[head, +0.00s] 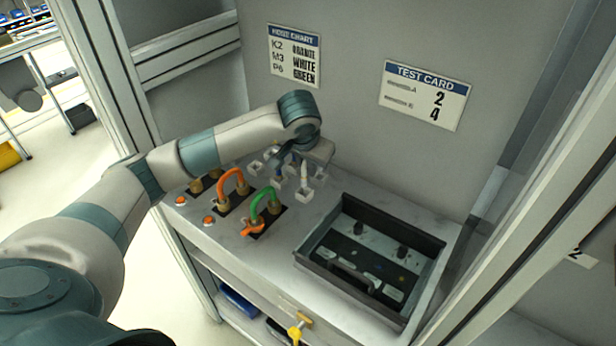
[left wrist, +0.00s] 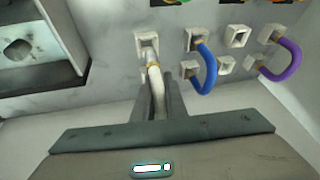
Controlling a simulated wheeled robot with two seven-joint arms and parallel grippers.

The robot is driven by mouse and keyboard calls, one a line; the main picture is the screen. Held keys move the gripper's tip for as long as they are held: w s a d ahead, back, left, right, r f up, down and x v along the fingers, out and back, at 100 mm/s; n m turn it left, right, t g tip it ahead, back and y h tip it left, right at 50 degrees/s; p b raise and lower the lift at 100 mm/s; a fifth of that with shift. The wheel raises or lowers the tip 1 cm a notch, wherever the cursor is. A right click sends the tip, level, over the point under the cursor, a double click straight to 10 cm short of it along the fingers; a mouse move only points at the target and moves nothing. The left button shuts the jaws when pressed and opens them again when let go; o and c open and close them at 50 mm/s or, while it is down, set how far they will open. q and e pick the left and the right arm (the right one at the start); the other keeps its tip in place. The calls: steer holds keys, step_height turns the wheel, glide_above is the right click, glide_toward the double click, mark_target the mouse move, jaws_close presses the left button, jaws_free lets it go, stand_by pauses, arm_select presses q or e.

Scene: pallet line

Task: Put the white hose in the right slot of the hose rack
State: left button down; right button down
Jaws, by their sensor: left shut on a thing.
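The white hose (left wrist: 154,84) is pinched between the fingers of my left gripper (left wrist: 156,100). It also shows in the head view (head: 304,172), below my left gripper (head: 302,155). One end of the hose, with a brass-coloured ring, meets a white square slot (left wrist: 147,42) of the hose rack; I cannot tell how deep it sits. The other end is hidden by the gripper. A blue hose (left wrist: 209,68) and a purple hose (left wrist: 286,60) loop between other rack slots. An empty slot (left wrist: 238,36) lies between them. My right gripper is out of view.
An orange hose (head: 232,178) and a green hose (head: 263,199) arch from dark plates on the counter. A black open tray (head: 318,262) stands right of the rack. A hose chart (head: 294,56) and test card (head: 424,95) hang on the back wall.

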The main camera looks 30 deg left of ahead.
mark_target(306, 166)
arm_select(q)
steer(key=shift+f+p, duration=0.9)
steer(key=shift+f, duration=1.1)
steer(key=c, duration=1.8)
jaws_free()
steer(key=shift+r, duration=0.1)
steer(key=b+v, duration=0.3)
steer(key=v, duration=0.8)
steer(key=shift+s+d+r, duration=0.1)
steer(key=shift+s+r, duration=0.05)
steer(key=shift+r, duration=0.25)
